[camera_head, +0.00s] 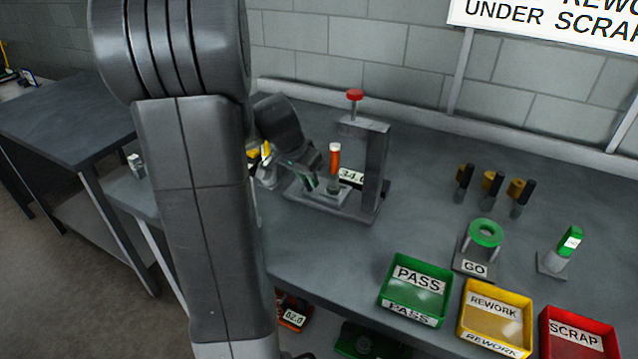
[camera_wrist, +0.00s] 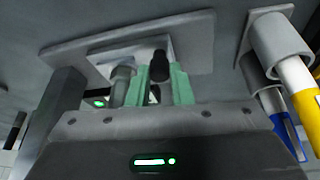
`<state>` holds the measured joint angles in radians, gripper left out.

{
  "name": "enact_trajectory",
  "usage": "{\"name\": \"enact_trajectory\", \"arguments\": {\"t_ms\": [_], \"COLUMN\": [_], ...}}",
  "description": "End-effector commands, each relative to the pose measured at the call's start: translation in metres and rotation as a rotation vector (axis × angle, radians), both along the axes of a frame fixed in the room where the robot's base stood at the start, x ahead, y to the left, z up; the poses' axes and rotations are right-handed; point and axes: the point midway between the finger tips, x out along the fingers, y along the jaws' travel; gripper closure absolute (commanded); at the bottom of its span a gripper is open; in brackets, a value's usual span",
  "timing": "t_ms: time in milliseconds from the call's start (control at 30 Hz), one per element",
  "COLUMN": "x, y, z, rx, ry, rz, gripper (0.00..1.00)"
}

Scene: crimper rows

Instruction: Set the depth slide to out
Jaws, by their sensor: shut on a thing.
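The grey press (camera_head: 375,160) stands on the bench with a red knob (camera_head: 355,95) on top, an orange part (camera_head: 334,158) with a pale top at its front and a display reading about 34.0 (camera_head: 351,177). My gripper (camera_head: 320,184) has green fingers and is low at the front left of the press base. In the wrist view, my gripper (camera_wrist: 158,82) is shut on a dark knob (camera_wrist: 160,67) at the pale block on the base plate, which I take to be the depth slide. The slide's markings are hidden, so I cannot tell its setting.
Green PASS (camera_head: 415,291), yellow REWORK (camera_head: 495,318) and red SCRAP (camera_head: 578,335) trays line the front edge. A green ring gauge (camera_head: 486,233) and several dark-handled tools (camera_head: 492,184) stand to the right. Holders with yellow and blue handles (camera_wrist: 305,105) are close beside my gripper.

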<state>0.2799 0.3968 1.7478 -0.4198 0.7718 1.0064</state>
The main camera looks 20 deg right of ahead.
Motion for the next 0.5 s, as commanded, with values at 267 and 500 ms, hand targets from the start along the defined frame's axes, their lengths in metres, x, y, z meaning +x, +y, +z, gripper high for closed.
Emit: {"name": "enact_trajectory", "arguments": {"t_ms": [267, 500], "x": [0.032, 0.040], "y": [0.027, 0.033], "z": [0.000, 0.002], "rx": [-0.003, -0.002], "ry": [-0.003, -0.005], "rz": [0.005, 0.003], "gripper": [1.00, 1.00]}}
